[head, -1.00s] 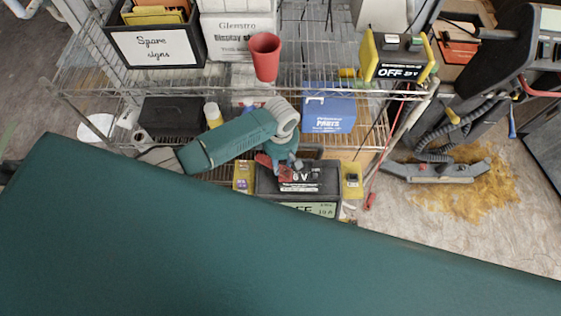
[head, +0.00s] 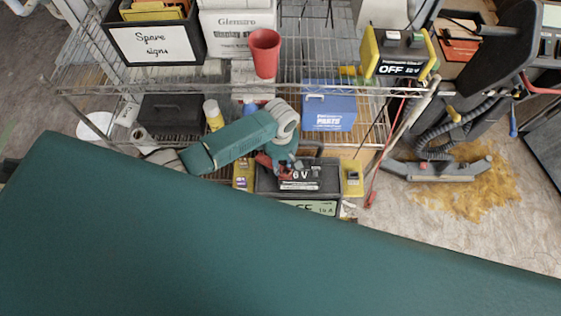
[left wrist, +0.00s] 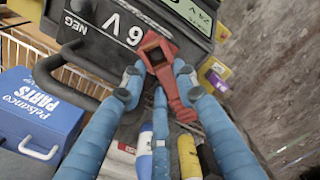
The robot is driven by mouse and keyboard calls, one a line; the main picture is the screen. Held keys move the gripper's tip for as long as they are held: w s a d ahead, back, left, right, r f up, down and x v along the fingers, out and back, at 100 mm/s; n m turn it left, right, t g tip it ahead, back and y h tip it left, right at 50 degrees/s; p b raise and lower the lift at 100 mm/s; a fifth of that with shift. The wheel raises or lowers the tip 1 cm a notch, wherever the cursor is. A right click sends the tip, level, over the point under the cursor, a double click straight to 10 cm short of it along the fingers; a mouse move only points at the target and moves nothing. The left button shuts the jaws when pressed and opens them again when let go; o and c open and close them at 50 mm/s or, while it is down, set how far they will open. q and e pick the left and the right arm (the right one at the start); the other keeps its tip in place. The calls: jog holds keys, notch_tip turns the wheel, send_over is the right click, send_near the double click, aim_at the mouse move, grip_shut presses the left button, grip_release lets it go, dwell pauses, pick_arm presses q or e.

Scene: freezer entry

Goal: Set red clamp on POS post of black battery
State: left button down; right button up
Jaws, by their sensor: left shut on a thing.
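The black battery (head: 320,179), labelled 6 V, sits low at the shelf's front edge; it also shows in the left wrist view (left wrist: 105,28), with its NEG label at the left. My left gripper (head: 284,168) is at the battery's left part. In the left wrist view its blue fingers (left wrist: 156,82) are shut on the red clamp (left wrist: 158,58), whose square-holed end overlaps the battery's edge, right of the 6 V marking. I cannot tell whether the clamp touches a post; the POS post is not distinguishable. My right gripper is not in view.
A blue parts box (head: 329,108) stands behind the battery. A yellow and black charger (head: 395,57) and a red cup (head: 265,53) are on the wire shelf above. A red cable hangs at the right, with a red piece (head: 370,200) at its lower end.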

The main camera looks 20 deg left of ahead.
pick_arm(q)
jog(key=shift+f, duration=0.35)
jog(key=c, duration=1.3)
grip_release()
jog(key=shift+o, duration=0.2)
jog(key=shift+r, duration=0.15)
notch_tip(320, 180, up, 12)
